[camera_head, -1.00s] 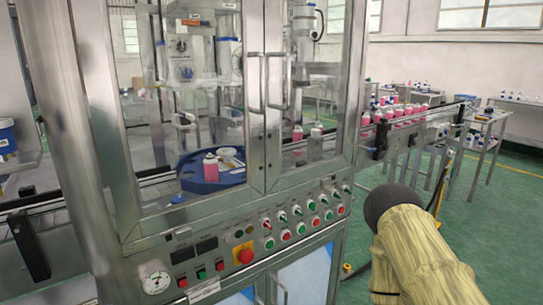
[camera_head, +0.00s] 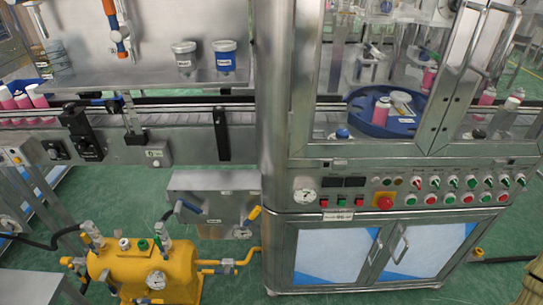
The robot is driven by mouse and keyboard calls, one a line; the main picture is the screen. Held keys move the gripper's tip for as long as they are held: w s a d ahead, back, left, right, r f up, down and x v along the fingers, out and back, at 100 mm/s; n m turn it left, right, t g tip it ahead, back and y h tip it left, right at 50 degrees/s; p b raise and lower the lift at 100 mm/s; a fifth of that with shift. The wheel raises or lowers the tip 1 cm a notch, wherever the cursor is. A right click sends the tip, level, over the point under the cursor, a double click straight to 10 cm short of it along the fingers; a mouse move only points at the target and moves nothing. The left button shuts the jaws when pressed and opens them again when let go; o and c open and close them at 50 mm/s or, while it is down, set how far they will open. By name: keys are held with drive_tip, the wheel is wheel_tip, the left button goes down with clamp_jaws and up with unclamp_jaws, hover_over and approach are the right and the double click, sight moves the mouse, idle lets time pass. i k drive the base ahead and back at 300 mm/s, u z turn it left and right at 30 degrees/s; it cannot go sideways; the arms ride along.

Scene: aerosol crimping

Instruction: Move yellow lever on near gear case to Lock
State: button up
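A grey metal box (camera_head: 212,207) hangs under the conveyor, left of the crimping machine, and looks like the near gear case. A short yellow lever (camera_head: 254,212) sticks out at its right side, tilted with its upper end to the right. A second, dark-tipped handle (camera_head: 179,207) is at its left side. The labels on the box are too small to read, so I cannot tell which mark the lever points at.
A yellow tank (camera_head: 146,270) with valves, gauge and pipes stands on the floor left of and below the box. The machine cabinet (camera_head: 330,258) stands close on its right. The conveyor (camera_head: 185,139) runs above.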

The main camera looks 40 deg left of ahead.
sight(244, 222)
drive_tip(key=u, duration=0.75)
drive_tip(key=k, duration=0.4)
drive_tip(key=u, duration=0.4)
drive_tip(key=i, duration=0.45)
drive_tip(key=k, duration=0.5)
drive_tip(key=z, duration=0.5)
drive_tip(key=i, duration=0.55)
drive_tip(key=u, duration=0.55)
